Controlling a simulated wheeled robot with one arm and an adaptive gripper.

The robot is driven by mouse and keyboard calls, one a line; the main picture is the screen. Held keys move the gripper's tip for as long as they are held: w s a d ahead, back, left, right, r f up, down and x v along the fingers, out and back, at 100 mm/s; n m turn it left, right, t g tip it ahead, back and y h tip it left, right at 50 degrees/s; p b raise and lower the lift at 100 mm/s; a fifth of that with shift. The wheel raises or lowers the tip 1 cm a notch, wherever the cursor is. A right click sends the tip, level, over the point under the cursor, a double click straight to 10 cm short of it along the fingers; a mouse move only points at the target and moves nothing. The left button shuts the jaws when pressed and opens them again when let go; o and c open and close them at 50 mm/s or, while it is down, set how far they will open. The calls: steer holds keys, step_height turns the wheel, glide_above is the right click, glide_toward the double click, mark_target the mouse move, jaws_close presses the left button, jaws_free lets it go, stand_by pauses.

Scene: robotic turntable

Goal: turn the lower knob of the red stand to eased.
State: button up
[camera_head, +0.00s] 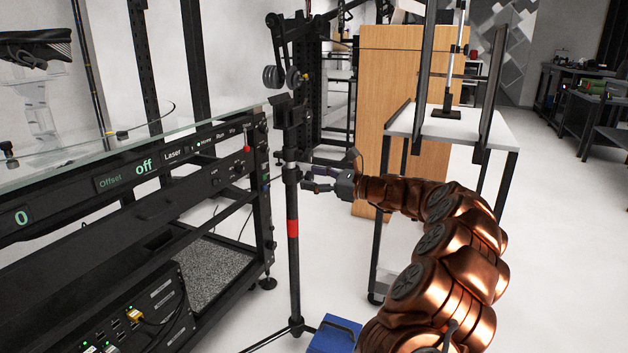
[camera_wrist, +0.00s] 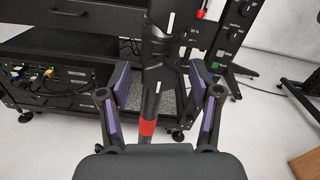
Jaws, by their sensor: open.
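The stand is a black upright pole (camera_head: 293,262) with a red band, on splayed legs beside the black equipment frame. In the wrist view the pole (camera_wrist: 150,104) runs up the middle, with the red band low on it. A dark collar (camera_wrist: 163,47) sits on the pole higher up, and small white marks show on the dark parts. I cannot clearly tell the lower knob's outline or its setting. My gripper (camera_head: 308,176) is beside the pole at collar height, pointing left. In the wrist view my gripper (camera_wrist: 160,78) is open, its fingers on either side of the pole, holding nothing.
The black equipment frame (camera_head: 262,215) with a glass top and labelled panel stands close on the left. A blue box (camera_head: 335,335) lies on the floor by the stand's legs. A white-topped table (camera_head: 470,128) and a wooden cabinet stand behind my arm. Floor is clear at right.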

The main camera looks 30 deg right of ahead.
steer(key=c, duration=1.1)
steer(key=shift+c, duration=0.3)
steer(key=n+p, duration=0.1)
steer(key=n, duration=0.2)
steer(key=shift+a+r+p, duration=0.1)
steer(key=shift+p, duration=0.2)
steer(key=n, duration=0.5)
steer(key=shift+n, duration=0.3)
steer(key=n+b, duration=0.1)
steer(key=n, duration=0.1)
steer(key=n+b, duration=0.2)
steer(key=n, duration=0.1)
steer(key=shift+f, duration=0.4)
steer(key=shift+r+n+b, duration=0.1)
steer(key=shift+n+b, duration=1.2)
steer(key=shift+n, duration=0.7)
